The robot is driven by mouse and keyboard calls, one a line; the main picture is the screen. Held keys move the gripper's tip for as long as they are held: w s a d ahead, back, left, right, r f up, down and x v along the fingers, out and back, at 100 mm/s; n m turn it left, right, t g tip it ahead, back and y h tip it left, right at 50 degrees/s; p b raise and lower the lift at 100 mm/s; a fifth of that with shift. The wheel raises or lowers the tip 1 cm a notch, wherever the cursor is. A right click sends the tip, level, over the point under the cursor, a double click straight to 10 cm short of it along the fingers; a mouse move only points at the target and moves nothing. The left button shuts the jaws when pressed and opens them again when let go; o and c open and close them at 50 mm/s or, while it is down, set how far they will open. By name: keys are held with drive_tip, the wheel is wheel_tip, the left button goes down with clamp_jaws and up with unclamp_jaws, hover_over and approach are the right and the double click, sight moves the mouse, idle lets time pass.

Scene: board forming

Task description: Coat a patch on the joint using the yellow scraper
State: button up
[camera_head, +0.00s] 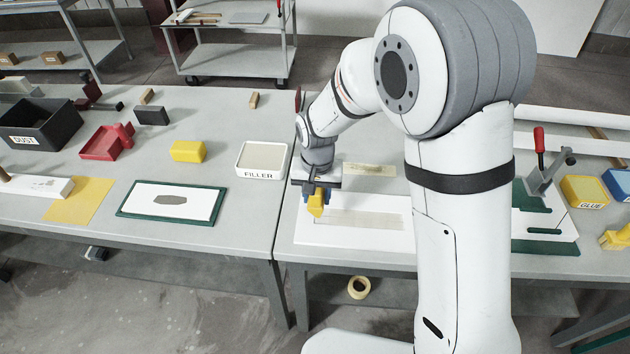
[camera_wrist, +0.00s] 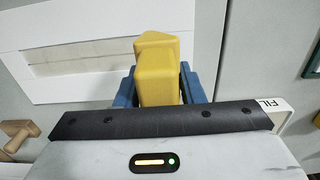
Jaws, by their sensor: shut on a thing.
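My gripper (camera_head: 314,193) is shut on the yellow scraper (camera_head: 317,208), which points down over the left end of the white board. In the wrist view the scraper (camera_wrist: 157,72) sits between my blue fingers. The white board (camera_head: 340,238) lies on the right table, with the joint (camera_head: 372,219) as a pale beige band along it. In the wrist view the board (camera_wrist: 45,90) is at upper left and its joint (camera_wrist: 90,62) lies left of the scraper. I cannot tell whether the scraper touches the board. The filler tray (camera_head: 262,174) is left of my gripper.
A green-edged panel (camera_head: 205,213) with a grey patch, a yellow block (camera_head: 188,151), a red holder (camera_head: 103,142) and a black dust bin (camera_head: 45,128) are on the left. A clamp (camera_head: 545,173) and the yellow glue box (camera_head: 585,190) are right. My arm hides part of the right table.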

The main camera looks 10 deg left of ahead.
sight(317, 193)
drive_tip(key=shift+r+p, duration=0.7)
drive_tip(key=shift+r, duration=0.85)
drive_tip(key=shift+f, duration=0.1)
